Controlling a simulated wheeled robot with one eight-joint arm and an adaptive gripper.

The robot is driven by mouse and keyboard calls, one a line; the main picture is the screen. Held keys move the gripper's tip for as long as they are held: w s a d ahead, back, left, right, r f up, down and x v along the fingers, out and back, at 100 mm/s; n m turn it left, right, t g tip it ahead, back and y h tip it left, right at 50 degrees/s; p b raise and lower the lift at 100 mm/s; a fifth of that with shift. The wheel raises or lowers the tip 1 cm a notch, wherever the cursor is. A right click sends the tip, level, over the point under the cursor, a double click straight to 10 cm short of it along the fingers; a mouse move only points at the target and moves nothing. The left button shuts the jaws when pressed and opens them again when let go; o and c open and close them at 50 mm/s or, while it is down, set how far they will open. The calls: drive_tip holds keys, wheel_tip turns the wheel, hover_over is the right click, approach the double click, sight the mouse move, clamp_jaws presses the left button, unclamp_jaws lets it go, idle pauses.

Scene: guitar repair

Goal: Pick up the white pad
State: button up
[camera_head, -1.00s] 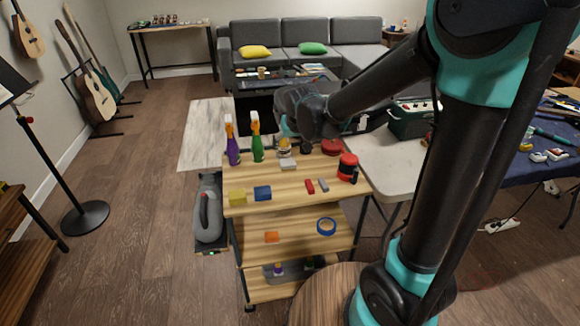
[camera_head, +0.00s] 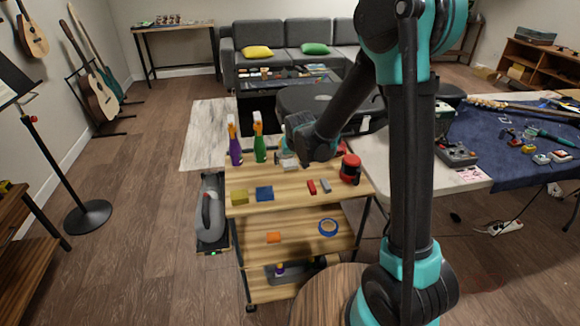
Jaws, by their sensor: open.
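The white pad (camera_head: 288,164) is a small, pale, flat block on the wooden top of the cart, just right of the green spray bottle. Its right part is hidden behind my gripper. My gripper (camera_head: 303,158) is open and comes down over the back middle of the cart top, right beside or above the pad. Its fingertips are mostly hidden behind its own body, so I cannot tell if they touch the pad.
Purple (camera_head: 235,142) and green (camera_head: 259,140) spray bottles stand left of the pad. A yellow sponge (camera_head: 240,196), a blue block (camera_head: 264,193), a red block (camera_head: 311,187), a grey block (camera_head: 325,185) and a red-black container (camera_head: 350,168) share the cart top (camera_head: 285,200).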

sight(291, 166)
drive_tip(key=shift+x, duration=1.15)
drive_tip(key=c, duration=1)
drive_tip(key=shift+s+r, duration=0.1)
drive_tip(key=shift+r, duration=0.05)
drive_tip(key=r, duration=0.3)
drive_tip(key=s+r, duration=0.1)
drive_tip(key=r, duration=0.2)
drive_tip(key=shift+s+d+r, duration=0.15)
drive_tip(key=shift+d+r, duration=0.05)
drive_tip(key=shift+r, duration=0.2)
drive_tip(key=s+d, duration=0.1)
drive_tip(key=s, duration=0.5)
drive_tip(key=s+d, duration=0.2)
drive_tip(key=s, duration=0.4)
drive_tip(key=s+d, duration=0.2)
drive_tip(key=s, duration=0.3)
drive_tip(key=shift+s, duration=0.4)
